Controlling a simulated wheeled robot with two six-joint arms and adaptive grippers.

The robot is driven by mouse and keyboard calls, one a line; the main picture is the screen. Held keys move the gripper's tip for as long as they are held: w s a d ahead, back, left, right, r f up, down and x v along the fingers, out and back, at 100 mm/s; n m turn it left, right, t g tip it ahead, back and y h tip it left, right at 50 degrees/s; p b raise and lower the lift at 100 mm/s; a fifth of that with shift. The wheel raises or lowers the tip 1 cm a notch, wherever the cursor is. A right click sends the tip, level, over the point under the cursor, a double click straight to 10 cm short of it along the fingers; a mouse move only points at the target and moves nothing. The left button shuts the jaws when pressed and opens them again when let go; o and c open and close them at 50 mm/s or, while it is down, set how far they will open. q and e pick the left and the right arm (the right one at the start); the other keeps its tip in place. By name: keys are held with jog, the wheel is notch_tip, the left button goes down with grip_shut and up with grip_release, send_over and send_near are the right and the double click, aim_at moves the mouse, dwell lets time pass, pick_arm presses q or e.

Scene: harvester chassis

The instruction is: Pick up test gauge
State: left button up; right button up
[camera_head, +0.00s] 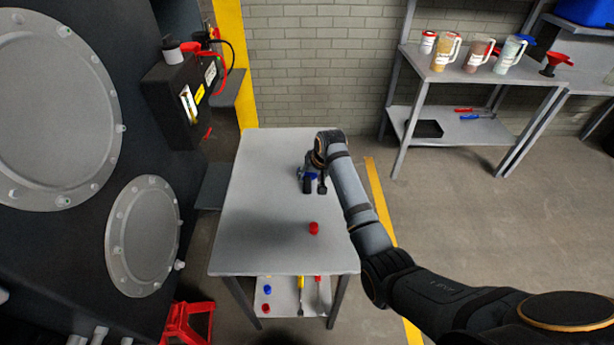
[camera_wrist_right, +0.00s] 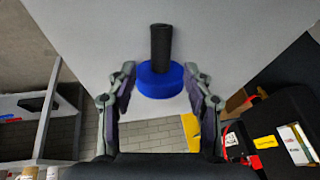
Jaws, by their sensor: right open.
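The thing that I take for the test gauge is a blue round body with a black cylindrical stem; it shows in the right wrist view (camera_wrist_right: 160,83) at the top middle, by the grey table top (camera_head: 262,200). My right gripper (camera_wrist_right: 158,92) is open, with one finger on each side of the blue body. Small gaps seem to show between the fingers and the body. In the head view my right gripper (camera_head: 312,180) is low over the far right part of the table and hides much of the gauge. My left gripper is not in view.
A red cap (camera_head: 314,228) stands on the table nearer to me. A dark chassis (camera_head: 75,250) with round covers is at the left, with a black box (camera_head: 185,100) on it. A shelf (camera_head: 470,85) with jugs is at the back right. The table's left half is clear.

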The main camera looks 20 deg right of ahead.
aim_at(308, 182)
jog(key=x, duration=0.3)
jog(key=shift+s, duration=0.25)
jog(key=shift+x, duration=0.8)
jog(key=shift+a+r, duration=0.1)
jog(key=shift+s, duration=0.1)
jog(key=c, duration=0.4)
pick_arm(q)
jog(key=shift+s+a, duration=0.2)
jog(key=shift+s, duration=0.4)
pick_arm(e)
grip_shut()
